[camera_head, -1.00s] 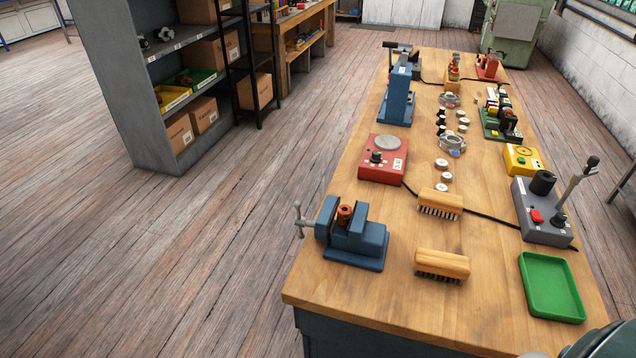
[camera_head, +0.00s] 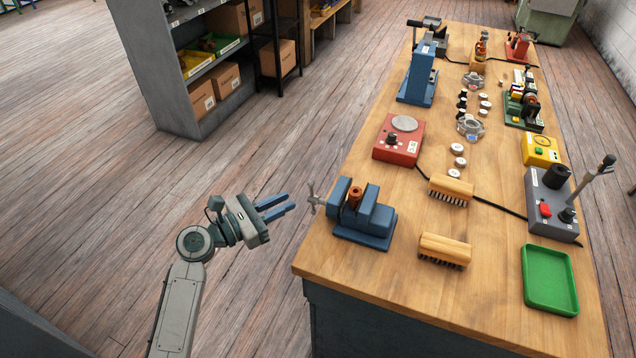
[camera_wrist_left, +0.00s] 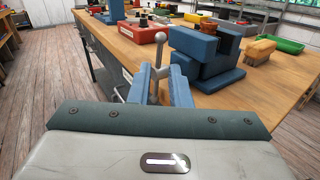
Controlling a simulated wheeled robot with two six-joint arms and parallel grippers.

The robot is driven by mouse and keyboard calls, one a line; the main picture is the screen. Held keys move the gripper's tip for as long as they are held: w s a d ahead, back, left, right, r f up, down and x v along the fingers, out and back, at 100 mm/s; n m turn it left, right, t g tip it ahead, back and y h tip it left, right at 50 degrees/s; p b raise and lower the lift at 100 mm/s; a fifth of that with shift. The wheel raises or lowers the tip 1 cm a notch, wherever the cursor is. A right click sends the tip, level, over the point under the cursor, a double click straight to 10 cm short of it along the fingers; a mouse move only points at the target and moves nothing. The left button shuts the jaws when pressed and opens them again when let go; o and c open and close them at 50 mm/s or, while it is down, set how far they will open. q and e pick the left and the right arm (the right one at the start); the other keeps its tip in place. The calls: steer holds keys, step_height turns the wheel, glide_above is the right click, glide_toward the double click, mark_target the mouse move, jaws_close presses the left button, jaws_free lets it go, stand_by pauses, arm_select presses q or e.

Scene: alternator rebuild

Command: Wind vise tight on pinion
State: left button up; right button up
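The blue vise (camera_head: 372,222) stands near the left front corner of the bench. The copper-coloured pinion (camera_head: 355,197) sits upright between its jaws; I cannot tell how tightly they hold it. The vise's grey handle (camera_head: 313,198) sticks out past the bench's left edge. My left gripper (camera_head: 290,203) is open and empty, just left of the handle and pointing at it. In the left wrist view the handle (camera_wrist_left: 159,50) stands ahead of the fingers (camera_wrist_left: 160,72), in line with the gap between them. The fingers look apart from it. My right gripper is not in view.
Two wooden brushes (camera_head: 444,250) lie right of the vise. A red box with a round plate (camera_head: 398,140) stands behind it. A green tray (camera_head: 549,279) lies at the front right. The floor left of the bench (camera_head: 240,150) is clear.

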mark_target(314, 199)
arm_select(q)
steer(key=p+x, duration=0.2)
steer(key=x, duration=0.6)
steer(key=shift+w+d, duration=0.25)
steer(key=shift+w, duration=0.05)
steer(key=shift+w+d, duration=0.35)
steer(key=shift+d, duration=0.1)
steer(key=shift+d+f, duration=0.1)
jaws_close()
